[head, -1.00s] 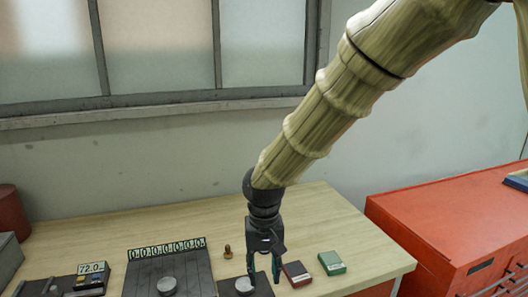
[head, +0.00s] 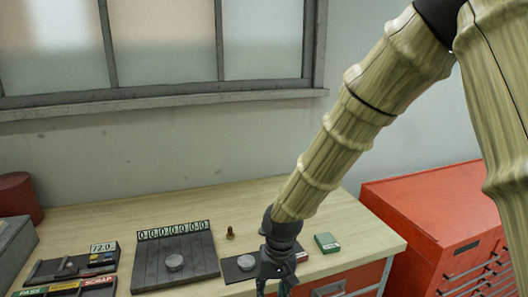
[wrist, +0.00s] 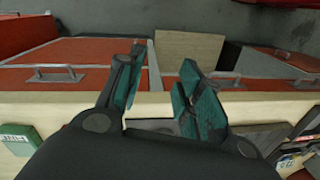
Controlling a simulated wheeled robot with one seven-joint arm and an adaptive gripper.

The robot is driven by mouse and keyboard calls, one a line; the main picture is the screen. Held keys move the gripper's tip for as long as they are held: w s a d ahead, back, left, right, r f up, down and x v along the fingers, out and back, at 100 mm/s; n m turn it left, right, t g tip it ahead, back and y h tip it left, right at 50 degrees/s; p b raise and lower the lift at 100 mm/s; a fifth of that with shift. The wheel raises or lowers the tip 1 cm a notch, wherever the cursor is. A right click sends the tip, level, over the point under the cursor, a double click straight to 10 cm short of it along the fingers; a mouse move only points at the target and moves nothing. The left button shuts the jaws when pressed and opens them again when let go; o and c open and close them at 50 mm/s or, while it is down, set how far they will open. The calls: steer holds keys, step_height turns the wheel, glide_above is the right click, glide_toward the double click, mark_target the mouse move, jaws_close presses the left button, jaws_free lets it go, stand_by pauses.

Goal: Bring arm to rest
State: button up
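My gripper (head: 275,287) hangs at the front edge of the wooden workbench (head: 345,225) in the head view, below my khaki-sleeved arm, and its tips are partly cut off by the frame. In the wrist view my gripper (wrist: 158,80) shows two teal-padded fingers spread apart with nothing between them. Beyond the fingers are the bench's front edge (wrist: 75,108) and orange drawer fronts (wrist: 75,55) with metal handles.
A green box (head: 327,243) and a larger slatted plate with a disc (head: 174,263) are nearby. An orange drawer cabinet (head: 430,220) stands at right.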

steer(key=s+d+f, duration=0.3)
steer(key=s+f, duration=0.1)
steer(key=f, duration=0.4)
steer(key=s+d+f+m+y, duration=0.1)
steer(key=s+d+f, duration=0.2)
steer(key=f, duration=0.4)
steer(key=s+d+f, duration=0.3)
steer(key=s+f, duration=0.1)
steer(key=f, duration=0.4)
steer(key=s+d+f+h, duration=0.1)
steer(key=s+d+f, duration=0.4)
steer(key=s, duration=0.3)
steer(key=s+d+f+h, duration=0.1)
steer(key=s+d+f, duration=0.4)
steer(key=s, duration=0.3)
steer(key=shift+s+d, duration=0.3)
steer(key=shift+d, duration=0.4)
